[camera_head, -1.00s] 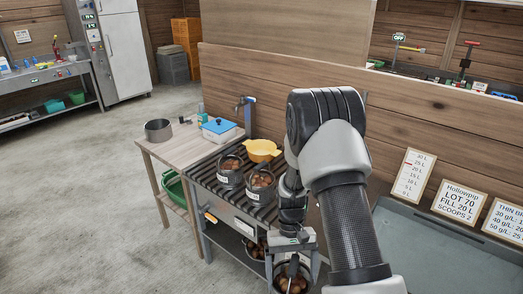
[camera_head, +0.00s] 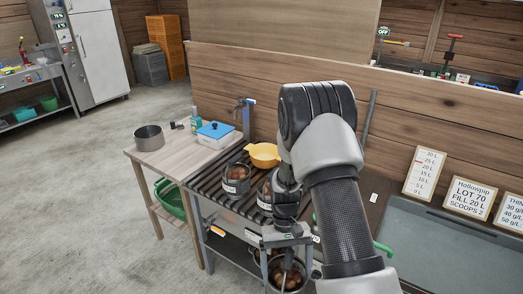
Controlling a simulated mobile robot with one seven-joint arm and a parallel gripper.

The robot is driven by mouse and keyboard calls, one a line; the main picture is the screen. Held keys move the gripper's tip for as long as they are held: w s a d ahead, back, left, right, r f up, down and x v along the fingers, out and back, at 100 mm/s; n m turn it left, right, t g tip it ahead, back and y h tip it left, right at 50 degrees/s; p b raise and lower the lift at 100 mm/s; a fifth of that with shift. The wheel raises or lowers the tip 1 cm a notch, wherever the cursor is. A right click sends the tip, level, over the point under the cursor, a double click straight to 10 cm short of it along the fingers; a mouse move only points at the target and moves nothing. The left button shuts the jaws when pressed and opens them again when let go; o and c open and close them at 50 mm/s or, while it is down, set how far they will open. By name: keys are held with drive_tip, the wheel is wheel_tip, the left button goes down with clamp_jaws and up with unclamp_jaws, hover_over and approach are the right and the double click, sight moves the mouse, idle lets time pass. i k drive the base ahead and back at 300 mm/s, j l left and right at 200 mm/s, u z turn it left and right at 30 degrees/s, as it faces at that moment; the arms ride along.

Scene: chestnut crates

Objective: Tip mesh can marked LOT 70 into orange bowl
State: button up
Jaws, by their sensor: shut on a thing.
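My gripper (camera_head: 287,262) points down at the bottom centre, shut on a dark mesh can of chestnuts (camera_head: 287,281), whose lower part is cut off by the frame. No label on this held can is readable. The orange bowl (camera_head: 263,154) stands at the back of the slatted rack, above and left of my gripper. Two more mesh cans with chestnuts stand in front of it: one at the left (camera_head: 236,182), and one (camera_head: 264,198) partly hidden by my arm. Their white labels are too small to read.
The slatted rack (camera_head: 207,181) joins a wooden table (camera_head: 147,165) with a grey pot (camera_head: 149,138) and a blue-lidded box (camera_head: 214,135). A tap (camera_head: 246,112) stands behind the rack. Open floor lies left.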

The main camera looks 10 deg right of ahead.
sight(263, 156)
drive_tip(key=i+j+z, duration=0.1)
drive_tip(key=j, duration=0.35)
drive_tip(key=i+j+z, duration=0.1)
drive_tip(key=i+j, duration=0.15)
drive_tip(key=j, duration=0.25)
drive_tip(key=i+j+z, duration=0.1)
drive_tip(key=j, duration=0.4)
drive_tip(key=i+j+z, duration=0.1)
drive_tip(key=j, duration=0.4)
drive_tip(key=i+j+z, duration=0.1)
drive_tip(key=i+j, duration=0.15)
drive_tip(key=j, duration=0.3)
drive_tip(key=i+j+z, duration=0.1)
drive_tip(key=j, duration=0.45)
drive_tip(key=i+j+z, duration=0.1)
drive_tip(key=j, duration=0.4)
